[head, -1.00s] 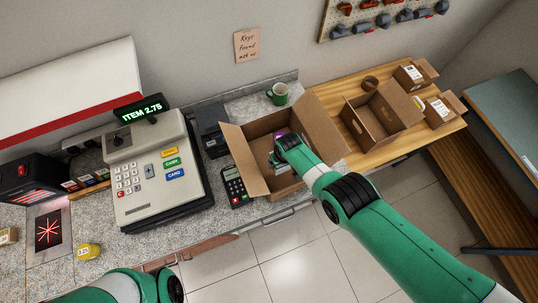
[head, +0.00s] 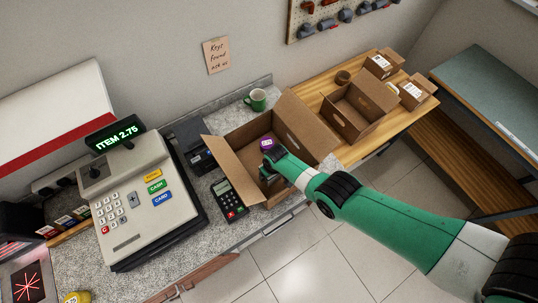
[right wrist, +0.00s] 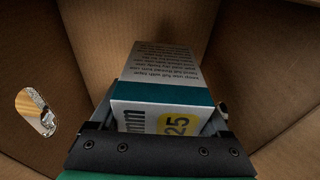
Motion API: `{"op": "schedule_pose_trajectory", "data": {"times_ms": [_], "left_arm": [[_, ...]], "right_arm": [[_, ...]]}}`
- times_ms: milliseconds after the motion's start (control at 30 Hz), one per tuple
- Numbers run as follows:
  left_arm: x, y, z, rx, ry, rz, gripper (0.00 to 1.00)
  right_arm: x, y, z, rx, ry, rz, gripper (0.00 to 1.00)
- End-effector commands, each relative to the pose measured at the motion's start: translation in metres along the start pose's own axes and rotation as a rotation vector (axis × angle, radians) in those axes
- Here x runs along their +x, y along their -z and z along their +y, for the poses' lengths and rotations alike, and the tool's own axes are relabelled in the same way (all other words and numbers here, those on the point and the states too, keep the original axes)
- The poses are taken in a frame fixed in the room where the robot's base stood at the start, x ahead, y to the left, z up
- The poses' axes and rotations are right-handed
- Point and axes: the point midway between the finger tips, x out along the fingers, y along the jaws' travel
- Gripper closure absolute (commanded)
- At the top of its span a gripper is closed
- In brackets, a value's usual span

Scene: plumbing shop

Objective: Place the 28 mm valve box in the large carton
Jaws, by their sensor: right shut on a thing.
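The large carton (head: 301,122) stands open on the counter with its flaps spread. My right gripper (head: 270,156) reaches into its opening. In the right wrist view the gripper (right wrist: 160,122) is shut on a white box with a teal band (right wrist: 162,92), with "mm" and a yellow mark on its near end. The size number before "mm" is hidden. Brown carton walls surround the box; I cannot tell if it touches the bottom. A small purple patch (head: 266,142) shows at the gripper in the head view; I cannot tell if it belongs to the box. My left gripper is out of view.
A card terminal (head: 229,200) and the cash register (head: 139,204) stand left of the carton.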

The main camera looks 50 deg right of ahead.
Motion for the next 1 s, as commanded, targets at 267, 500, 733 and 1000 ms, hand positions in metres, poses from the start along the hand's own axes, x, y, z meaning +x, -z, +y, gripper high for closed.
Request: {"op": "schedule_pose_trajectory", "data": {"times_ms": [267, 500, 733, 1000], "left_arm": [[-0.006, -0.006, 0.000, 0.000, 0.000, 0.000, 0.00], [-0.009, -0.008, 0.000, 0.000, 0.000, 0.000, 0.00], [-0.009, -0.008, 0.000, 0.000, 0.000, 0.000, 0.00], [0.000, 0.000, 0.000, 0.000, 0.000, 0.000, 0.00]], "right_arm": [[0.008, -0.001, 0.000, 0.000, 0.000, 0.001, 1.00], [0.011, -0.001, 0.000, 0.000, 0.000, 0.001, 1.00], [0.012, -0.002, 0.000, 0.000, 0.000, -0.001, 0.00], [0.000, 0.000, 0.000, 0.000, 0.000, 0.000, 0.00]]}}
